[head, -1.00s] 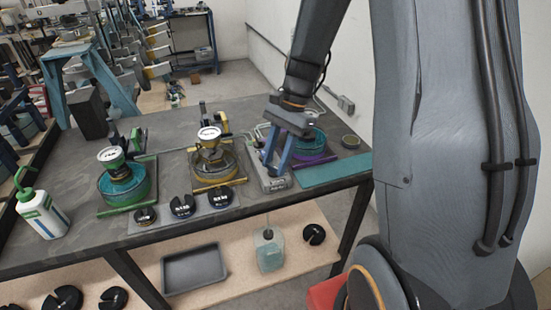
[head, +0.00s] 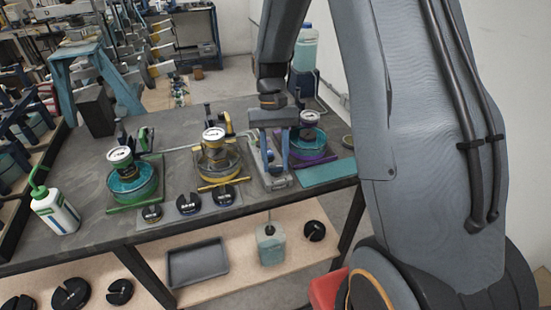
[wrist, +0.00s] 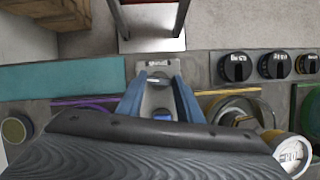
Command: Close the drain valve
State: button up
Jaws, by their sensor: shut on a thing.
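A narrow grey metal valve block (head: 273,182) stands on the bench between the yellow-trimmed and purple-trimmed units. It also shows in the wrist view (wrist: 158,66). My gripper (head: 275,165) is over this block, pointing down. In the wrist view its two blue fingers (wrist: 161,80) sit on either side of a small pale handle (wrist: 153,80) on the block and are shut on it. A blue part (wrist: 162,115) of the block shows between the fingers, nearer the wrist. The fingers partly hide the handle in the head view, and I cannot read its angle there.
Gauges stand on round units with green (head: 130,180), yellow (head: 216,160) and purple (head: 308,140) trim. A teal mat (head: 327,173) is right of the block. A white bottle (head: 56,211) stands at left.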

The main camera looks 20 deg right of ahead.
jog(key=shift+n+h, duration=0.5)
jog(key=shift+n, duration=0.7)
jog(key=shift+w, duration=0.1)
jog(key=o, duration=1.1)
jog(key=shift+r, duration=0.1)
jog(key=b+v, duration=0.2)
jog(key=v, duration=0.5)
jog(key=shift+w+a+r, duration=0.1)
jog(key=shift+w+r, duration=0.05)
jog(key=shift+r, duration=0.15)
